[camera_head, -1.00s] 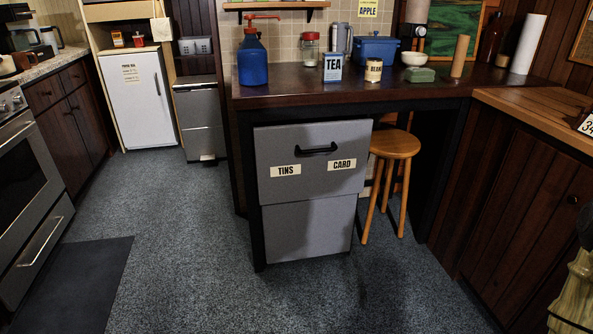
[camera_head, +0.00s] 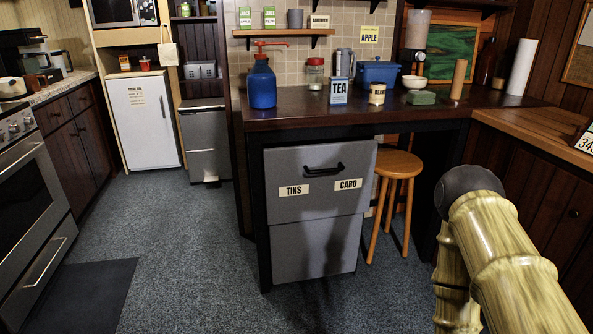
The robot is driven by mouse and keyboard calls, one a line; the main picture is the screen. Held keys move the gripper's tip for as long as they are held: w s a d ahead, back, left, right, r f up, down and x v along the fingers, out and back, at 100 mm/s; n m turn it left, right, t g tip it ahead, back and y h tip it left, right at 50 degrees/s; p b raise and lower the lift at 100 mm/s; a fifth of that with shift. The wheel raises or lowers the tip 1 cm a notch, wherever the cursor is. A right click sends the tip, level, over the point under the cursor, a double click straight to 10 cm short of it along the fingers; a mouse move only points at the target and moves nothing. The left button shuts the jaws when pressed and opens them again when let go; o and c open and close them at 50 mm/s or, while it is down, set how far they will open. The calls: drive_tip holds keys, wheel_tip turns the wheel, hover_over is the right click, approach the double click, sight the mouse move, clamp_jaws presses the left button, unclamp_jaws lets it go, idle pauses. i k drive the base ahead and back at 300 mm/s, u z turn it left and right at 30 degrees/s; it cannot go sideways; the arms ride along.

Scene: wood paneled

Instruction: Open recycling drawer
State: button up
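The grey recycling drawer unit (camera_head: 320,209) stands under the dark counter, at the middle of the head view. Its upper front carries the labels TINS and CARD and a black bar handle (camera_head: 323,169). This upper front is wider than the plain lower front (camera_head: 314,250) and seems to stand slightly forward of it; I see no opening into the drawer. My wood-patterned arm with a dark rounded joint shows at lower right, apart from the drawer. My gripper is out of view.
A wooden stool (camera_head: 399,165) stands just right of the drawer, under the counter (camera_head: 290,116). A blue pump bottle (camera_head: 262,84), a TEA tin (camera_head: 338,91) and other items stand on the counter. An oven (camera_head: 33,200) is at left. The carpet (camera_head: 190,250) before the drawer is clear.

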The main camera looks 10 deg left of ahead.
sight(310, 179)
drive_tip(key=i, duration=0.95)
